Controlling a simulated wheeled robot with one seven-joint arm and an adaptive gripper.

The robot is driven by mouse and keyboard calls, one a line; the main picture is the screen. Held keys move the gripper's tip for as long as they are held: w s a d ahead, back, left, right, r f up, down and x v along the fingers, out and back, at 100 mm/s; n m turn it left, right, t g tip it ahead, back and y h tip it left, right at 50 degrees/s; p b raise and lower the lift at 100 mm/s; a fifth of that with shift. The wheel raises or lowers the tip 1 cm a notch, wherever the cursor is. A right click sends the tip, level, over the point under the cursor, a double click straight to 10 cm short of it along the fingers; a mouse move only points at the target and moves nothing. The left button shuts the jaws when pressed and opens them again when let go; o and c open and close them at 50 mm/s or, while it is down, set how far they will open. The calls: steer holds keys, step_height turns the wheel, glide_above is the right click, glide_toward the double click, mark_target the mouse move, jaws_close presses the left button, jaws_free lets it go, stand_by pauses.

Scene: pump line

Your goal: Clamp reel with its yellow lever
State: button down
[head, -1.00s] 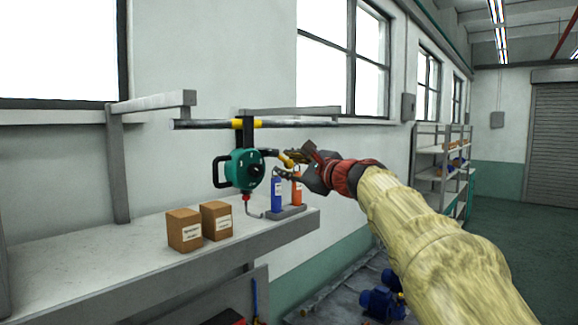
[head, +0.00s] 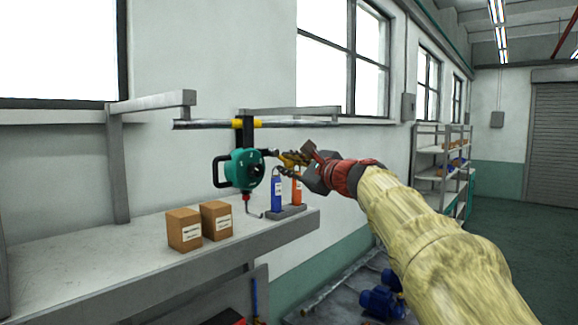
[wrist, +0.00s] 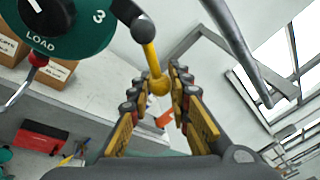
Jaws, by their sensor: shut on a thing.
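The reel (head: 243,168) is a teal round body with a black handle on its left, hung under a rail by a black bracket with a yellow clamp. In the wrist view the reel's face (wrist: 75,40) shows "LOAD", a 1 and a 3. Its yellow lever (wrist: 150,55) runs from a dark pivot at the reel's upper right to a round yellow knob. My gripper (head: 288,161) is at the right of the reel. In the wrist view my gripper (wrist: 158,95) has a padded finger on each side of the knob and is shut on it. The finger contact is partly hidden in the head view.
The rail (head: 300,124) runs above the reel. A blue bottle (head: 277,193) and an orange bottle (head: 297,190) stand close below my gripper on the shelf. Two cardboard boxes (head: 185,231) stand at the front left. A grey bench (head: 90,262) lies below.

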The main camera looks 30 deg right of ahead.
steer(key=shift+a+p, duration=0.1)
steer(key=shift+p, duration=0.3)
steer(key=a+f+m+p, duration=0.1)
steer(key=m+p, duration=0.1)
steer(key=p, duration=0.2)
steer(key=s+a+f+m+g+p, duration=0.1)
steer(key=m+p, duration=0.2)
steer(key=p, duration=0.1)
steer(key=a+f+m+g+y+p, duration=0.1)
steer(key=m+p, duration=0.1)
steer(key=p, duration=0.2)
steer(key=shift+s+a+m, duration=0.2)
steer(key=shift+a+m, duration=0.1)
steer(key=shift+m, duration=0.1)
steer(key=c, duration=1.6)
jaws_free()
steer(key=shift+c, duration=0.2)
